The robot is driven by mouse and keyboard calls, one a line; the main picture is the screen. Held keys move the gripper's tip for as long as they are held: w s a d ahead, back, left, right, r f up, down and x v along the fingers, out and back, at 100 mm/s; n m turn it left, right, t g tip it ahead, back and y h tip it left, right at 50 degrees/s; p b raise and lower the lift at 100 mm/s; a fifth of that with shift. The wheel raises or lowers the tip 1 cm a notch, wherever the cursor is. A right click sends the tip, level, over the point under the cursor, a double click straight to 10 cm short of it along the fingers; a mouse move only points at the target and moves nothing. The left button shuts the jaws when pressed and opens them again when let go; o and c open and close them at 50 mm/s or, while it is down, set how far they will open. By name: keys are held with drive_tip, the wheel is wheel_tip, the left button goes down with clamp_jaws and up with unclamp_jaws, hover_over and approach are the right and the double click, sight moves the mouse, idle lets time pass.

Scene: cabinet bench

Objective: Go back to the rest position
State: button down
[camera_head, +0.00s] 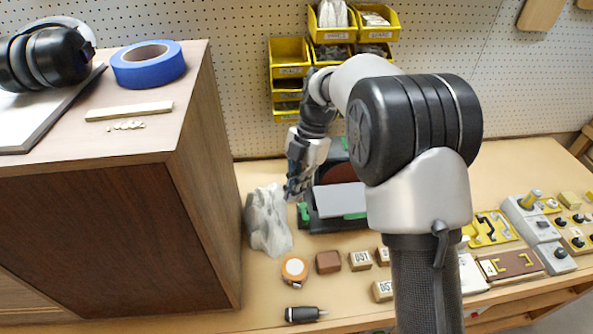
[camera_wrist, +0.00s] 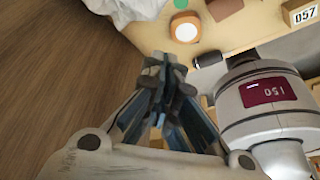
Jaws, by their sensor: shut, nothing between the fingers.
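My gripper (camera_head: 290,191) hangs above the workbench, between the wooden cabinet and the green-and-grey machine. It points downward and its fingers are together. In the wrist view my gripper (camera_wrist: 167,75) shows with its fingertips meeting and nothing between them. My arm rises from the lower right and hides part of the bench and the machine behind it.
A wooden cabinet (camera_head: 215,200) stands close at left, with blue tape (camera_head: 148,76) on top. Yellow bins (camera_head: 290,58) hang behind.

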drive_tip(key=shift+r, duration=0.1)
drive_tip(key=s+d+r+m+t+h, duration=0.1)
drive_tip(key=s+d+r+m+t, duration=0.3)
drive_tip(key=s+d+r+m, duration=0.9)
drive_tip(key=s+d+m+t+h, duration=0.1)
drive_tip(key=s+d+m+t, duration=0.2)
drive_tip(key=s+m, duration=1)
drive_tip(key=shift+s+d+f+m+t+h, duration=0.3)
drive_tip(key=shift+s+d+f+m+t, duration=0.1)
drive_tip(key=shift+d+m, duration=0.6)
